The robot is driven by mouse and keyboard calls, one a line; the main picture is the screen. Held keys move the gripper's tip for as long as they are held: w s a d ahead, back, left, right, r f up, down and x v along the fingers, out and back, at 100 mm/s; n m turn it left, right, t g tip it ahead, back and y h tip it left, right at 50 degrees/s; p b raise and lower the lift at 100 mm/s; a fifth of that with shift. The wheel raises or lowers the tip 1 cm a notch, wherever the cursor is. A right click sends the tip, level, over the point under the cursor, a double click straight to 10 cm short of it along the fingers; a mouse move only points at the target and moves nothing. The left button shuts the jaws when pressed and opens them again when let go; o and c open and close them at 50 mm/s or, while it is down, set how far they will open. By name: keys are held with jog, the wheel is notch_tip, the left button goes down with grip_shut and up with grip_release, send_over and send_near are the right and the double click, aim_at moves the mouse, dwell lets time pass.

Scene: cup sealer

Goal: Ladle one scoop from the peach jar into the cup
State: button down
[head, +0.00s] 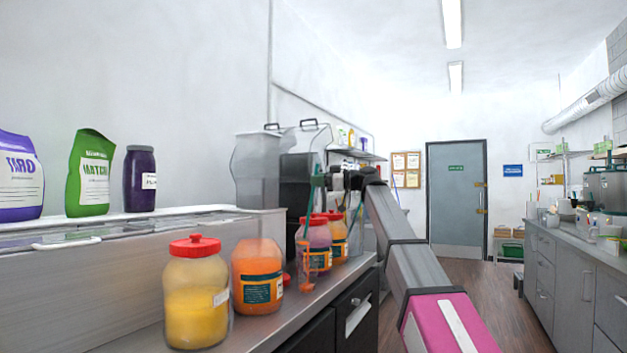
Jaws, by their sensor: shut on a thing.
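The peach jar is most likely the open jar of orange contents (257,285) with a dark label, on the counter left of my gripper. My gripper (322,182) is raised above the counter, right of that jar, and small in the head view. It is shut on a thin, upright greenish handle (309,212), seemingly the ladle's. Below the handle is a small clear vessel with orange in it (314,264); I cannot tell whether it is the ladle's bowl or the cup. No other cup can be made out clearly.
A yellow jar with a red lid (195,300) stands at the front left. A pink-purple jar (318,236) and another orange jar (338,240), both red-lidded, stand behind. A black machine (296,180) is beyond.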

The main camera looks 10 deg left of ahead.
jog(key=s+d+f+n+g+y, duration=0.2)
jog(key=s+d+f+n+g, duration=0.1)
jog(key=s+f+n, duration=0.3)
jog(key=s+d+f+n+g+y, duration=0.3)
jog(key=s+d+f+n, duration=0.3)
jog(key=f, duration=0.5)
jog(key=shift+s+d+n, duration=0.25)
jog(key=shift+s+n, duration=0.55)
jog(key=shift+s, duration=0.45)
jog(key=shift+y, duration=0.3)
